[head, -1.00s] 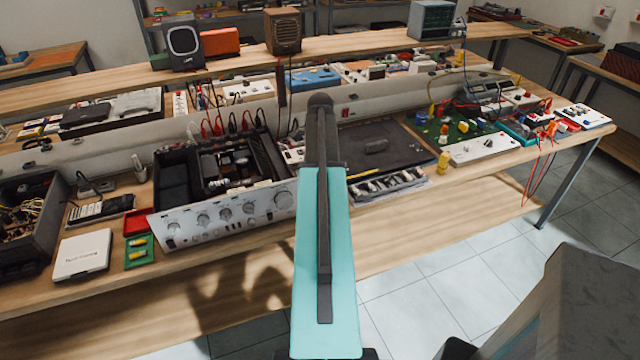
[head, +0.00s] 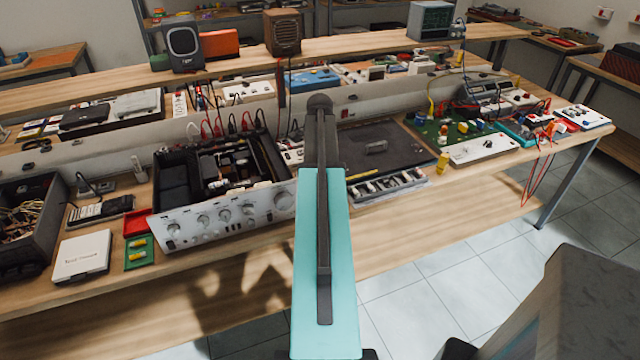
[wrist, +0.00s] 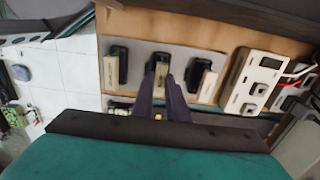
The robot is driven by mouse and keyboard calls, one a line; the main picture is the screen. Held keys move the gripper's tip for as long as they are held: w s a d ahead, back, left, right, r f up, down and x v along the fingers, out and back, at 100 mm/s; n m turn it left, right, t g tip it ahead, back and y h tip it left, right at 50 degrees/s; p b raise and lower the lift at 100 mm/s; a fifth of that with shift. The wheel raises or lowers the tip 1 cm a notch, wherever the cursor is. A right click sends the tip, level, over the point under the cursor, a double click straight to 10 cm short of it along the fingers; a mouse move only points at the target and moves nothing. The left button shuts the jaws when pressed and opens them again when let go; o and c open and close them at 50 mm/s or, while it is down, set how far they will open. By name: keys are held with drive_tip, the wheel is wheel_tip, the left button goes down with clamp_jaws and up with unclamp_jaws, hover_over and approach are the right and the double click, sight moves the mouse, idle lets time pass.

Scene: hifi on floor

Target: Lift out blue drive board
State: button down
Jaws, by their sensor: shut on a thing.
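My gripper (wrist: 164,86) shows in the wrist view, its two dark fingers close together at a small cream-and-black piece (wrist: 158,68). It is shut on this piece, the middle one of several similar pieces on a grey surface (wrist: 137,52). I cannot make out a blue board; the fingers cover part of the piece. In the head view my gripper is hidden behind my teal arm. An opened amplifier (head: 228,205) with a silver knobbed front and dark insides stands on the wooden bench left of my arm.
A grey tray (head: 430,181) with several pieces and a dark mat (head: 372,142) lie right of my arm. A green circuit board (head: 432,127) and wired meters crowd the bench's right end. A white box (head: 82,257) lies at left. Pale floor tiles are open in front.

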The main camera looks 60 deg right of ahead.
drive_tip(key=shift+r, duration=0.1)
drive_tip(key=shift+r+p, duration=2.45)
drive_tip(key=shift+r, duration=1.2)
drive_tip(key=shift+s, duration=0.15)
